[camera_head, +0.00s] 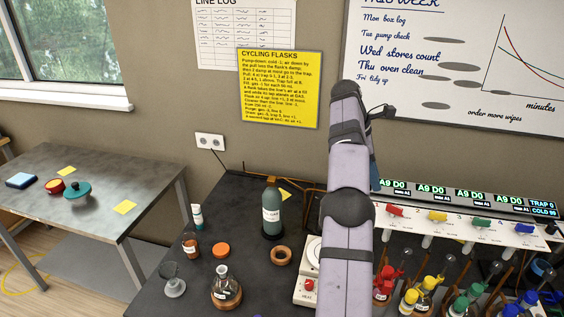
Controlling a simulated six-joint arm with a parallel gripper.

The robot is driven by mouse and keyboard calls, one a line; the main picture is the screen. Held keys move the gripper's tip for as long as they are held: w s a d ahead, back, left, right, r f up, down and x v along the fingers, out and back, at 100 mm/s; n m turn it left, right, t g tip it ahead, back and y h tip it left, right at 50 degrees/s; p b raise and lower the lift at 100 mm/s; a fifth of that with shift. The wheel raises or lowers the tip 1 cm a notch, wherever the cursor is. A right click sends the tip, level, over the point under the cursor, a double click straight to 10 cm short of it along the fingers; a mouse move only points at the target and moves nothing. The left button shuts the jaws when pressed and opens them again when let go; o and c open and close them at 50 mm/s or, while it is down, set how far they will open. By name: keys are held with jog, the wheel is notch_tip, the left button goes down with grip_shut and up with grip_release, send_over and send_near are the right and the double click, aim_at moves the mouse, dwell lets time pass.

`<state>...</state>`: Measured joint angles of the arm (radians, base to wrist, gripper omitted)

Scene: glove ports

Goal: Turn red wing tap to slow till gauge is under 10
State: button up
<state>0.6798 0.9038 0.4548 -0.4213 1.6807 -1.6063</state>
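The red wing tap (395,211) is at the left end of the white manifold panel (465,230) on the right of the dark bench. Its wing looks roughly crosswise, but its exact setting is too small to read. Above it, the leftmost green gauge display (395,184) reads A9 D0. My arm rises through the middle of the view, just left of the red tap, with its upper part in front of the wall. My gripper's fingers do not show; the arm may hide them.
A yellow tap (437,216), a green tap (481,223) and a blue tap (525,228) sit right of the red one. Capped flasks (425,290) crowd below. A grey-green bottle (271,214) and a flask (226,288) stand left of my arm.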

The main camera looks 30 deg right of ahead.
jog(key=w+a+f+n+t+h+b, duration=0.1)
jog(key=w+a+n+t+b, duration=0.1)
jog(key=w+a+t+b, duration=0.2)
jog(key=w+a+f+n+t+h+b, duration=0.2)
jog(key=w+a+b, duration=0.5)
jog(key=w, duration=1.3)
jog(key=shift+a+n+t, duration=0.8)
jog(key=shift+a+t, duration=0.3)
jog(key=shift+a, duration=0.85)
jog(key=shift+o, duration=0.3)
